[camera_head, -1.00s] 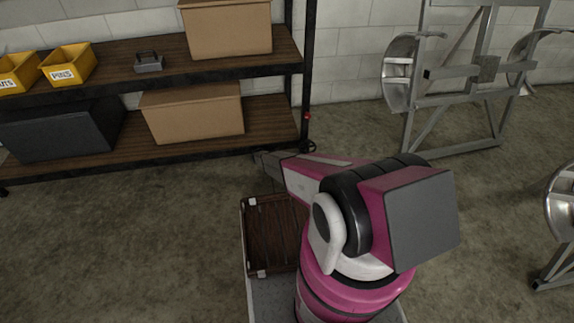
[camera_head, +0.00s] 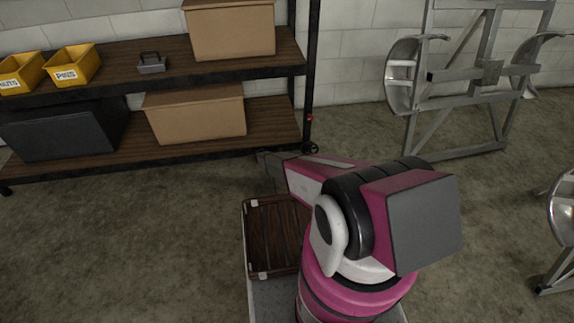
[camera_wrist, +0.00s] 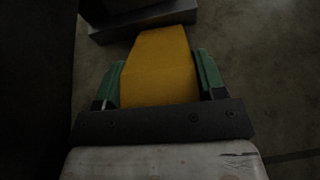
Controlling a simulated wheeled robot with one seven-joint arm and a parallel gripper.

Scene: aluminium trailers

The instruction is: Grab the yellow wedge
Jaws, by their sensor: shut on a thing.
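The yellow wedge (camera_wrist: 160,68) is in the wrist view, between the green-padded fingers of my gripper (camera_wrist: 160,80). My gripper is shut on it, with one finger against each side. The wedge narrows toward its far end, where it lies close to a dark grey block-like edge; I cannot tell whether they touch. In the head view the wedge and my fingertips are hidden behind my pink and white arm.
A shelf (camera_head: 200,73) at the back left holds yellow bins (camera_head: 75,64), a small grey toolbox (camera_head: 151,64), cardboard boxes (camera_head: 230,28) and a black case (camera_head: 65,130). A metal frame (camera_head: 470,75) stands at the back right. A brown slatted tray (camera_head: 272,237) is beside my arm.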

